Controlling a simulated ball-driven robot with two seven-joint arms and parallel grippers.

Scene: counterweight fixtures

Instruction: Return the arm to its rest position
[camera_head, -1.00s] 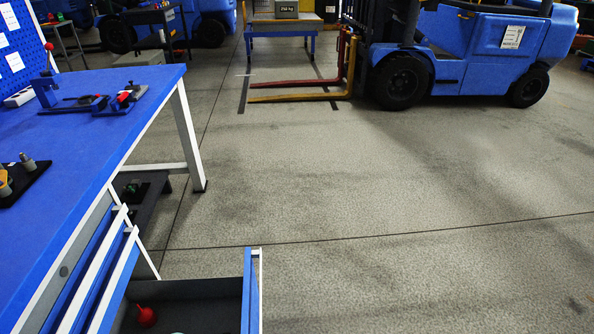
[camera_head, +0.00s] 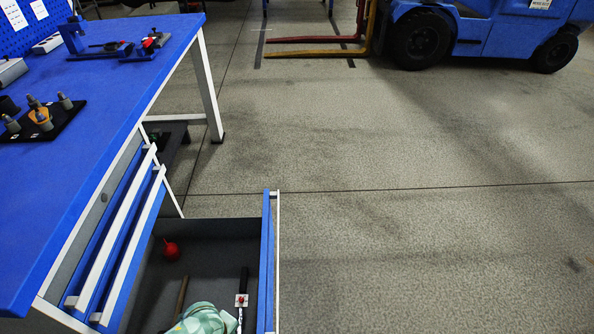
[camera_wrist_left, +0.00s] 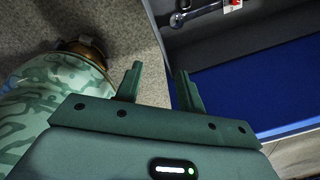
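My left gripper (camera_wrist_left: 158,69) shows in the left wrist view with its two green fingers apart and nothing between them. Pale grey floor lies behind the fingers, with the drawer's edge close on the right. A pale green patterned part at the bottom of the head view, over the drawer, looks like part of my own arm. The gripper itself does not show clearly in the head view. My right gripper is in neither current view.
An open drawer (camera_head: 210,228) juts from the blue workbench (camera_head: 75,185). It holds a red bulb-shaped item (camera_head: 171,249), a wooden handle (camera_head: 182,296) and a tool with a tag (camera_head: 241,300). A blue forklift (camera_head: 480,30) stands far off. The floor between is clear.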

